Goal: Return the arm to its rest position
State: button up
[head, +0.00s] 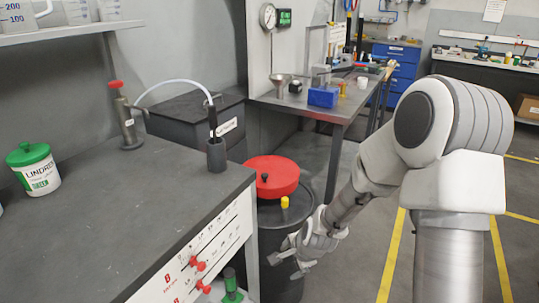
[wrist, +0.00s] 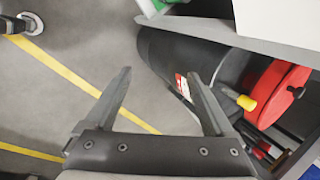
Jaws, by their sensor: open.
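My arm stands on the right of the head view and reaches down and to the left. My gripper (head: 283,264) is low beside a dark drum (head: 270,228), near the front corner of the workbench. In the wrist view my gripper (wrist: 160,95) has its two fingers spread wide, with only bare floor and the edge of the drum (wrist: 175,60) behind them. Nothing is held. In the head view I cannot tell whether the fingers touch the drum.
A red lid (head: 271,177) and a yellow cap (head: 284,202) are on the drum's top. The dark workbench (head: 120,215) fills the left, with red knobs on its front. A metal table (head: 345,108) stands behind. Open floor with yellow lines (head: 391,255) lies right.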

jog(key=s+d+r+n+h, duration=0.15)
jog(key=s+r+n, duration=0.25)
jog(key=r, duration=0.5)
jog(key=s+d+r+n, duration=0.3)
jog(key=s+r+n, duration=0.1)
jog(key=r, duration=0.5)
jog(key=s+d+r+n+t, duration=0.1)
jog(key=s+d+r+n, duration=0.15)
jog(key=s+r, duration=0.35)
jog(key=s+d+r+n, duration=0.1)
jog(key=s+r+n, duration=0.25)
jog(key=s, duration=0.45)
notch_tip(320, 180, up, 22)
jog(key=p, duration=2.1)
jog(key=shift+s+d+f+h, duration=0.2)
jog(key=shift+s+h, duration=0.25)
